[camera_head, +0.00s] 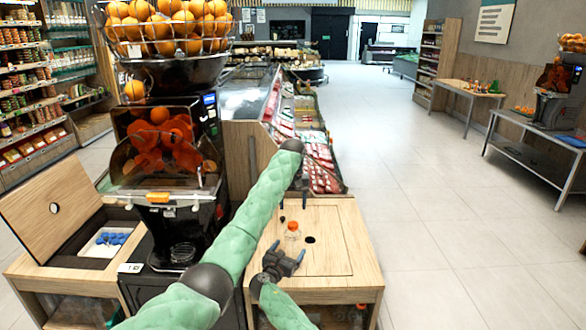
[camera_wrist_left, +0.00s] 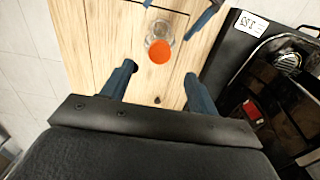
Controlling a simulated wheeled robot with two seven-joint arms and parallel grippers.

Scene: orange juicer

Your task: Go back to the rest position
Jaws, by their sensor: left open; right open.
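The juicer (camera_head: 165,150) with oranges stands left of the counter, behind my left arm. A raised wooden lid (camera_head: 45,205) and a bin with blue items (camera_head: 108,240) are at the far left. A dark round hole (camera_head: 310,240) is right of the bottle. Open floor (camera_head: 450,230) lies right.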

